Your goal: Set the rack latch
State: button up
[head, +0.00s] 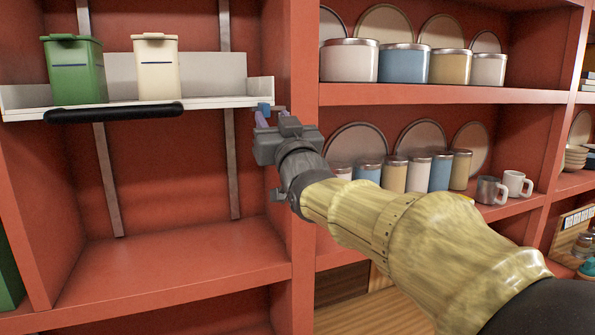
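A white pull-out rack (215,101) with a black handle bar (113,113) hangs in the left bay of the red shelving. A small blue piece (264,107), which looks like the rack latch, sits at the rack's front right corner by the red upright. My gripper (271,113) is right at this corner, with its purple-grey fingers pointing up beside the blue piece. The gripper's body hides part of the upright. Whether the fingers touch or hold the blue piece is too small to tell.
A green canister (75,72) and a cream canister (156,68) stand on the rack. The red shelf (170,262) below is bare. To the right, shelves hold canisters, plates and mugs (516,184) behind my arm.

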jog(key=b+v, duration=0.7)
jog(key=v, duration=0.7)
jog(key=shift+b, duration=0.3)
jog(key=w+d+f+m+g+h, duration=0.1)
jog(key=w+d+f+g+h, duration=0.15)
jog(key=f, duration=0.75)
jog(key=w+d+f+m+g+h, duration=0.1)
jog(key=d+f+g, duration=0.15)
jog(key=f, duration=0.65)
jog(key=w+d+f+g+h, duration=0.1)
jog(key=f+g+h, duration=0.15)
jog(key=f, duration=0.75)
jog(key=s+d+f+g, duration=0.2)
jog(key=s+f, duration=0.3)
jog(key=f, duration=0.3)
jog(key=s+d+f+m+g+h, duration=0.1)
jog(key=s+d+f+g, duration=0.2)
jog(key=s+f+g, duration=0.2)
jog(key=s+d+f+m+g+h, duration=0.1)
jog(key=s+f+g, duration=0.3)
jog(key=f, duration=0.7)
jog(key=shift+s+d+b, duration=0.35)
jog(key=shift+s+d, duration=0.5)
jog(key=shift+s, duration=0.35)
jog(key=shift+f, duration=0.15)
